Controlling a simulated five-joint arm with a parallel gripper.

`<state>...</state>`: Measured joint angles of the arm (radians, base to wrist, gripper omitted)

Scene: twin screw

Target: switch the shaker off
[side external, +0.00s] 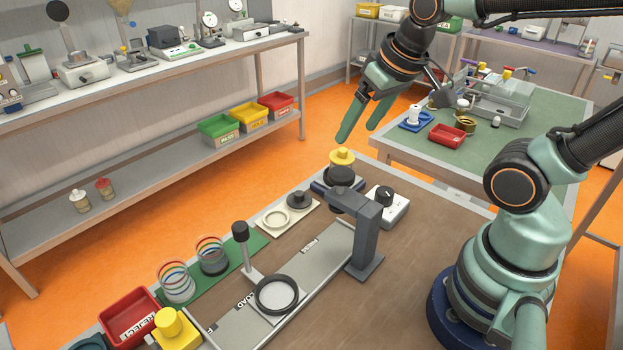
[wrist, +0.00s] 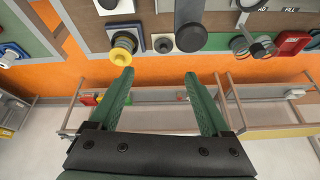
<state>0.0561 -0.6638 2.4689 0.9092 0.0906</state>
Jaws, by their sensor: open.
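No label in view names the shaker. A white box with a black knob (side external: 388,203) stands on the brown bench, right of the dark grey post. Its switch position is too small to tell. What looks like the same box (wrist: 115,6) shows at the top edge of the wrist view, partly cut off. A yellow-topped dark device (side external: 342,158) stands behind the post; its yellow ring (wrist: 122,54) shows in the wrist view, ahead and left of the fingers. My gripper (side external: 358,132) is open and empty, raised near the yellow top; its two green fingers (wrist: 158,75) are apart.
The dark grey post (side external: 365,235) stands beside the box. The brown bench right of the post (side external: 420,250) is clear.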

